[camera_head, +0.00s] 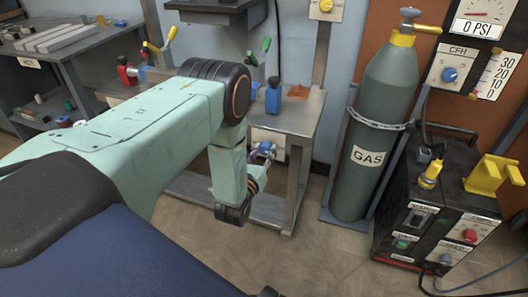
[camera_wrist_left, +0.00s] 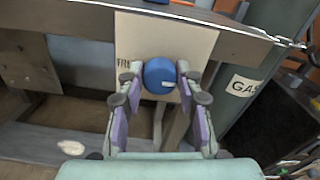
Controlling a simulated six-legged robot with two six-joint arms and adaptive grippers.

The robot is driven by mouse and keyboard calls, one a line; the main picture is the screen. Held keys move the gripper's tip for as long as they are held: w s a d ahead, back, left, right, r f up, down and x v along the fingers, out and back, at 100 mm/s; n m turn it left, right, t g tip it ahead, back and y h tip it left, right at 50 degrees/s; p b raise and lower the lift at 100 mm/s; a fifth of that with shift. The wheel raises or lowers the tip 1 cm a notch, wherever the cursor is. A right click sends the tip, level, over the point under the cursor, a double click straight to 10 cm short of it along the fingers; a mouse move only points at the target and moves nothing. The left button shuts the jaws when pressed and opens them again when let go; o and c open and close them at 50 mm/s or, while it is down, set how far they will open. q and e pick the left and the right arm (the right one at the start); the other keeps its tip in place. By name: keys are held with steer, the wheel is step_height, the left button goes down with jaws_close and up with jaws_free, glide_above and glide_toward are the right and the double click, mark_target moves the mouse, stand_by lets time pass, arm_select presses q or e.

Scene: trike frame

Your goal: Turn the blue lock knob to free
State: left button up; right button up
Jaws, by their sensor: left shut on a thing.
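The blue lock knob (camera_wrist_left: 159,75) is round with a white pointer mark that lies to the right of its middle in the left wrist view. It sits on a pale plate (camera_wrist_left: 190,38) on the front of a metal bench. Lettering starting "FR" shows left of the knob; the rest is hidden. My left gripper (camera_wrist_left: 160,80) is shut on the knob, one finger on each side. In the head view my left gripper (camera_head: 262,155) is at the bench front, with the knob partly hidden by it. My right gripper is not in view.
The metal bench (camera_head: 305,112) holds a blue bottle-like item (camera_head: 272,97) and an orange block (camera_head: 298,92). A grey gas cylinder (camera_head: 385,110) stands right of it, beside a black welding unit (camera_head: 425,215). Open floor (camera_head: 320,265) lies in front.

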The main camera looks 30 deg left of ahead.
arm_select(q)
steer(key=shift+c, duration=0.9)
